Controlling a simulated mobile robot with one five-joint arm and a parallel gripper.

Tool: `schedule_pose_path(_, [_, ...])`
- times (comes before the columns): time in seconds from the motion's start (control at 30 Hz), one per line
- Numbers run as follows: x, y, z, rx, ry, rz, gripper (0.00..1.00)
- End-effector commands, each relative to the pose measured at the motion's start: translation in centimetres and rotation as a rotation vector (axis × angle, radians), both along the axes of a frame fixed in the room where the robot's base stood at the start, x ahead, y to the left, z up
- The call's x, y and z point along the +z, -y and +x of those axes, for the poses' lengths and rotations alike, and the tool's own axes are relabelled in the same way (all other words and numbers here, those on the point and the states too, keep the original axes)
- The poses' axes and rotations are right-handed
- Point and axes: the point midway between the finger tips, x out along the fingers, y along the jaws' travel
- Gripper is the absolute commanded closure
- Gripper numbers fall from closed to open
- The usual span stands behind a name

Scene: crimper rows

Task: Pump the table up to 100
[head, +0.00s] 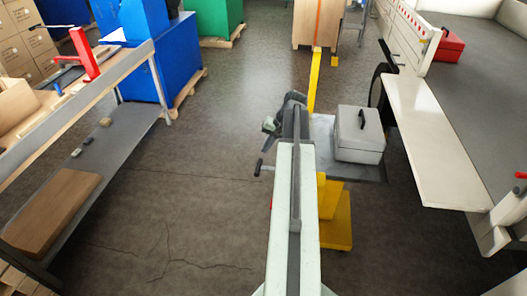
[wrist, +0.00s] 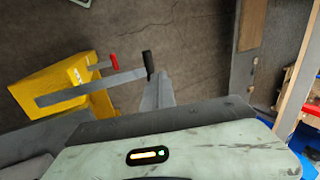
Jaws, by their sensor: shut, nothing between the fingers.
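The lift table has a grey top (head: 372,172) and a yellow base (head: 337,220), partly hidden by my arm; the base also shows in the wrist view (wrist: 62,85). A grey pump lever (wrist: 90,87) with a black grip (wrist: 148,64) sticks out from its side; the grip shows left of my arm in the head view (head: 260,167). A shorter lever with a red tip (wrist: 114,62) lies beside it. My gripper (wrist: 160,80) is shut and empty, its tip close to the black grip; I cannot tell if they touch. No height reading is legible.
A grey case (head: 360,140) sits on the table top. A white-edged bench (head: 430,140) stands close on the right. A workbench with a lower shelf (head: 110,150) is on the left. The floor (head: 200,160) between is clear.

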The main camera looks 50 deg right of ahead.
Motion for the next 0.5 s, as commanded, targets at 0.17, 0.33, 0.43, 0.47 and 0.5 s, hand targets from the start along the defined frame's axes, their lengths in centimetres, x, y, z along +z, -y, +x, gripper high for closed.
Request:
schedule_pose_path(0.17, [1.8, 4.4, -2.8, -0.085, 0.031, 0.022, 1.00])
schedule_pose_path(0.33, [1.6, 4.5, -3.0, -0.088, 0.033, 0.022, 1.00])
schedule_pose_path(0.43, [1.6, 4.4, -3.0, -0.088, 0.033, 0.022, 1.00])
schedule_pose_path(0.47, [1.6, 4.4, -3.0, -0.088, 0.033, 0.022, 1.00])
schedule_pose_path(0.5, [1.5, 4.4, -3.0, -0.088, 0.032, 0.022, 1.00])
